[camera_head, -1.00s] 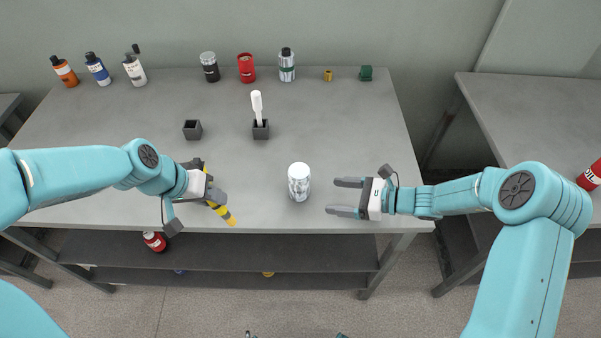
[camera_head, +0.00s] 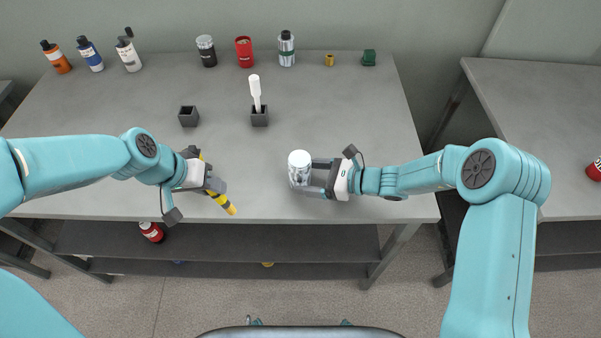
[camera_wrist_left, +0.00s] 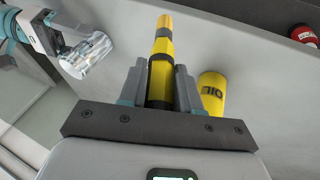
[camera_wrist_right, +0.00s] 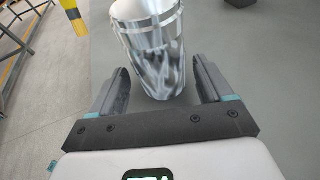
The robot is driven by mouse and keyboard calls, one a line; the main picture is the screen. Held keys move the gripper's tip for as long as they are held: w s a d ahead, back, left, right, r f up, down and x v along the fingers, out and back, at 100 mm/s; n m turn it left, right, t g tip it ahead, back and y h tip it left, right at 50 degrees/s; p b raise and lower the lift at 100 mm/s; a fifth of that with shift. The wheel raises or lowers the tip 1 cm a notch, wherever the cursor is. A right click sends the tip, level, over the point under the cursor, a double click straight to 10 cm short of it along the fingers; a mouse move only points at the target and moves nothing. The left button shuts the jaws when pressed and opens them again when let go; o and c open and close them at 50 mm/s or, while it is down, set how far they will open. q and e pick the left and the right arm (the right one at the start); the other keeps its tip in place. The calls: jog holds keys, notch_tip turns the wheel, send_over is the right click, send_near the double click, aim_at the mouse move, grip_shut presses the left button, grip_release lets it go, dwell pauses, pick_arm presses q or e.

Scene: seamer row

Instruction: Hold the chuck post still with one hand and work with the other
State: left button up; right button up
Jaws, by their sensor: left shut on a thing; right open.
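The chuck post, seen as a shiny silver cylinder (camera_head: 299,168), stands upright near the table's front edge. My right gripper (camera_head: 315,178) is open beside it on its right, with the fingertips reaching the post's sides. In the right wrist view the post (camera_wrist_right: 150,45) sits between and just ahead of the open fingers, with gaps visible. My left gripper (camera_head: 215,187) is shut on a yellow-and-black rod-like tool (camera_head: 230,208), which also shows between the fingers in the left wrist view (camera_wrist_left: 162,55). The tool points toward the front edge, apart from the post.
Bottles, cans and small parts line the table's back, including a red can (camera_head: 244,52). A dark holder (camera_head: 260,118) with a white-handled tool and an empty dark box (camera_head: 188,117) stand mid-table. A red can (camera_head: 151,232) is below the table. The table between my grippers is clear.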

jog(key=shift+b+x, duration=0.3)
jog(key=shift+x, duration=0.55)
jog(key=c, duration=0.6)
